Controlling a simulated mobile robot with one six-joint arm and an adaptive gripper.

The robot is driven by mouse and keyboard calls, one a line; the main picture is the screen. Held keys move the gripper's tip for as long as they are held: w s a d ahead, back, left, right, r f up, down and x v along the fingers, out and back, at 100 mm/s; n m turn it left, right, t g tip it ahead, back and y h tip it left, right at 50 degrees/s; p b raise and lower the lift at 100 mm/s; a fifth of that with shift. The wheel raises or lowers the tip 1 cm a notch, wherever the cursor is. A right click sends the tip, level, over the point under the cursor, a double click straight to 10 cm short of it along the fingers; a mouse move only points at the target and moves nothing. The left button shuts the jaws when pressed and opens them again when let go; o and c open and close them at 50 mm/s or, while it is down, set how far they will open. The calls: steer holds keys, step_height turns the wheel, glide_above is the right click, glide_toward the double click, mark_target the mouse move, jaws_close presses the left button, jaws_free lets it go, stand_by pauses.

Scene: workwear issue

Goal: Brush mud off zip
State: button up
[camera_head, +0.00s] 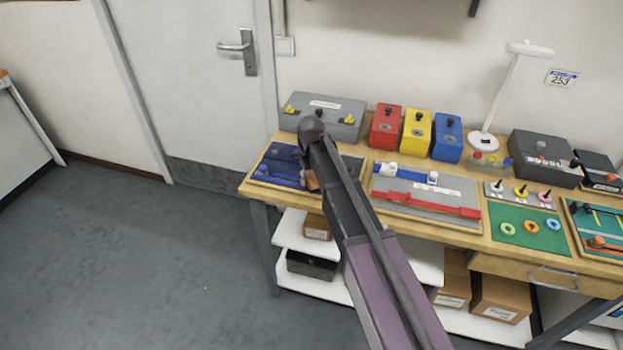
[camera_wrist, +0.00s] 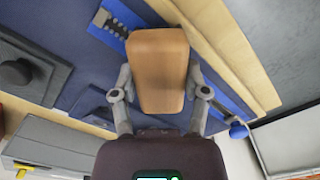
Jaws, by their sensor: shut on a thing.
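My gripper (camera_wrist: 158,88) is shut on a brush with a tan wooden back (camera_wrist: 160,68). A little of the brush (camera_head: 312,181) shows beside my arm in the head view. It is over the dark blue panel (camera_head: 276,170) at the bench's left end. In the wrist view a bright blue zip strip (camera_wrist: 128,16) runs diagonally beneath the brush, with dark raised bits near its upper left. A blue knob-like end (camera_wrist: 238,130) shows at its lower right. The brush hides the middle of the strip. I cannot tell whether the bristles touch it, or where mud lies.
A dark square block with a round knob (camera_wrist: 18,73) lies left of the brush. Behind the panel stands a grey case with yellow latches (camera_head: 340,113). To the right is a grey board with a red strip (camera_head: 425,206). Red, yellow and blue boxes (camera_head: 416,134) stand behind it.

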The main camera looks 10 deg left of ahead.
mark_target(289, 180)
steer(key=shift+w+a, duration=0.15)
steer(key=shift+a, duration=1.65)
steer(key=shift+a, duration=0.1)
steer(key=shift+w+a, duration=0.15)
steer(key=shift+a, duration=0.75)
steer(key=shift+w+a, duration=0.1)
steer(key=shift+a, duration=0.75)
steer(key=shift+r+p, duration=3)
steer(key=shift+r, duration=0.1)
steer(key=shift+r+p, duration=1.45)
steer(key=shift+p, duration=0.05)
